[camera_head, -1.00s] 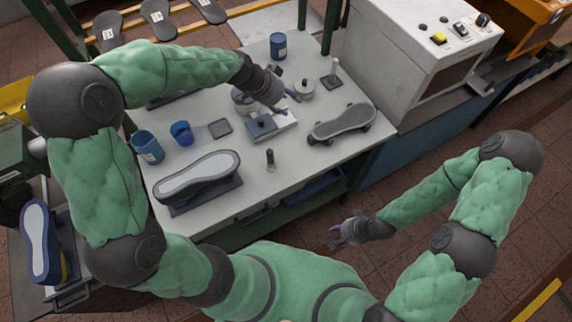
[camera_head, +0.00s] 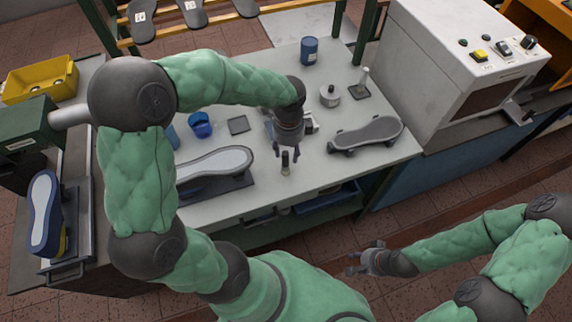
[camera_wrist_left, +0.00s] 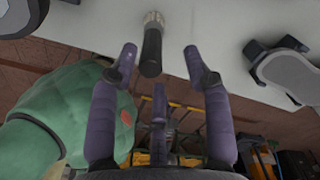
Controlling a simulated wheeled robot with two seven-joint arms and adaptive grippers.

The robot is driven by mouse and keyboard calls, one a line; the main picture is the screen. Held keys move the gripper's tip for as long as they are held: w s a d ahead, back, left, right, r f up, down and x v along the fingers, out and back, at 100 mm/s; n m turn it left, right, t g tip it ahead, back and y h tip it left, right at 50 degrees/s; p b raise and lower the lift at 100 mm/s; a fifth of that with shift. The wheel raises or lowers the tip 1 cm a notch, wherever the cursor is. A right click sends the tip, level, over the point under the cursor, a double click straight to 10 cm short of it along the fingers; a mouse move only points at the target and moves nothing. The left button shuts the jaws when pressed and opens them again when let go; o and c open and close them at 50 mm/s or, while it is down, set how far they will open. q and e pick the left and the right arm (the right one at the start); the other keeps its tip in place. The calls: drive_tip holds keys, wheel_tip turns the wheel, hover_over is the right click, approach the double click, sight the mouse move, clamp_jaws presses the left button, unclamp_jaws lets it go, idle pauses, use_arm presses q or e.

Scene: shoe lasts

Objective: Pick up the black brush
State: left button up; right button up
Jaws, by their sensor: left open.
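The black brush (camera_head: 285,167) stands near the front edge of the white worktable, with its dark handle visible. In the left wrist view the brush (camera_wrist_left: 151,50) shows a black body and a pale ridged end, lined up between my finger tips. My left gripper (camera_head: 287,152) is open just above and behind the brush, pointing down at it.
A blue cup (camera_head: 200,126), blue can (camera_head: 309,50) and metal pot (camera_head: 329,96) stand further back. A white machine (camera_head: 430,60) bounds the right.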

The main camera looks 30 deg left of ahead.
sight(285, 160)
use_arm(q)
drive_tip(key=shift+s+a+f+b, duration=0.2)
drive_tip(key=shift+f+b, duration=0.3)
drive_tip(key=shift+f, duration=0.9)
drive_tip(key=shift+s+a+f+b, duration=0.15)
drive_tip(key=shift+f+b, duration=0.3)
drive_tip(key=shift+f, duration=0.9)
drive_tip(key=shift+d, duration=0.1)
clamp_jaws()
